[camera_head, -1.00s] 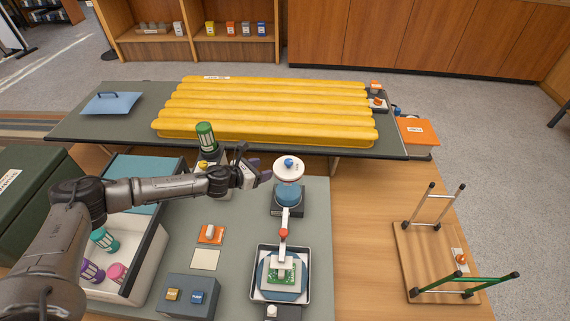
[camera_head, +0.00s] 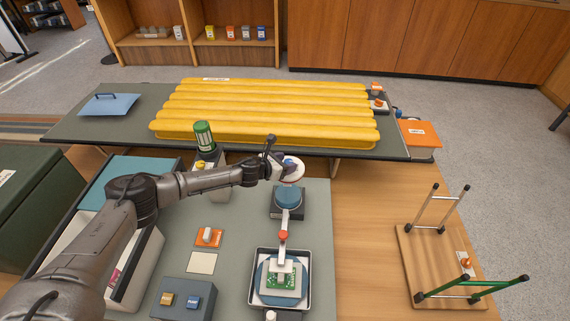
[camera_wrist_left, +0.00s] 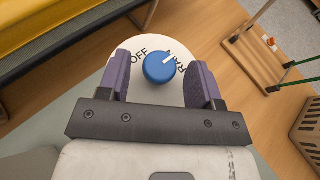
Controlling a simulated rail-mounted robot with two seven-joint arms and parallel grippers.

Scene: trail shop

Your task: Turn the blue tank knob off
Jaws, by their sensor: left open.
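The blue knob (camera_wrist_left: 159,67) sits on a round white dial (camera_wrist_left: 185,45) marked OFF at the left and with a partly covered label at the right. The knob's white pointer line aims up and right, toward the right label and away from OFF. In the head view, the dial stands above the blue tank (camera_head: 289,197). My left gripper (camera_head: 287,168) is at the dial. In the wrist view, its purple fingers are open on either side of the knob, with gaps visible. My right gripper is not in view.
A green canister (camera_head: 204,135) stands left of the dial. The yellow ribbed pad (camera_head: 265,110) lies on the table behind. A tray (camera_head: 258,305) with a green board is in front.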

